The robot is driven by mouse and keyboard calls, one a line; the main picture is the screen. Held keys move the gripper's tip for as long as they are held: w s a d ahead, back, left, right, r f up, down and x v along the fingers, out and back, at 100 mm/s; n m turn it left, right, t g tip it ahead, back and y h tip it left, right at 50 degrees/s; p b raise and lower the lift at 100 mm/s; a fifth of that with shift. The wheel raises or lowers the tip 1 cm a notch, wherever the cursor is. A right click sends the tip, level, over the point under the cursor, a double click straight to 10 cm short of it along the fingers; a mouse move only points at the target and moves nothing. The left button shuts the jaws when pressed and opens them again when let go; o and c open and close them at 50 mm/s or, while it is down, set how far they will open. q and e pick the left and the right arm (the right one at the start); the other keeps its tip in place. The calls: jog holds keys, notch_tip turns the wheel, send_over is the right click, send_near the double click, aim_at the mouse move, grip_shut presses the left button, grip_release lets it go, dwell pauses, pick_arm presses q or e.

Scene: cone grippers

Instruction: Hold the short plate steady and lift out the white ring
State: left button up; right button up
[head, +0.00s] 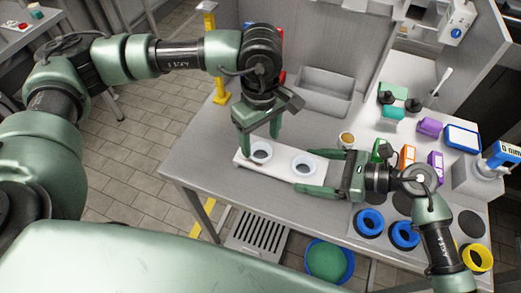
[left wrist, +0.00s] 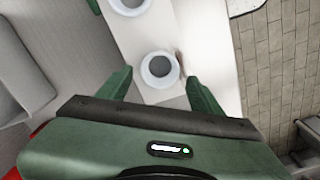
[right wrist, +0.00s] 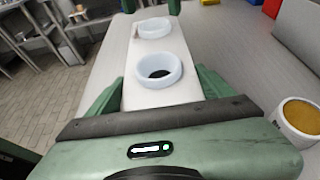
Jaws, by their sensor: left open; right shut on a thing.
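The short plate (head: 281,171) is a white slab on the grey table with two white rings set on it. One white ring (head: 269,150) is near its left end; it is the nearer ring in the left wrist view (left wrist: 146,72). The other white ring (head: 312,160) is near the right end, close in the right wrist view (right wrist: 142,72). My left gripper (head: 260,142) is open, its fingers apart on either side of the left ring, touching nothing that I can make out. My right gripper (head: 312,173) is shut across the plate's right end, fingers along its long sides.
A small cup with a yellow-brown top (head: 347,139) stands just behind my right gripper. Blue rings (head: 370,221) and a yellow ring (head: 477,257) lie at the right front. A grey bin (head: 325,93) is behind the plate. Cartons and bottles crowd the right back.

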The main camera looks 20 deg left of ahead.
pick_arm(q)
jog(key=shift+f, duration=1.35)
jog(key=c, duration=0.8)
jog(key=shift+r, duration=0.15)
notch_tip(320, 180, up, 5)
jog(key=shift+f, duration=0.1)
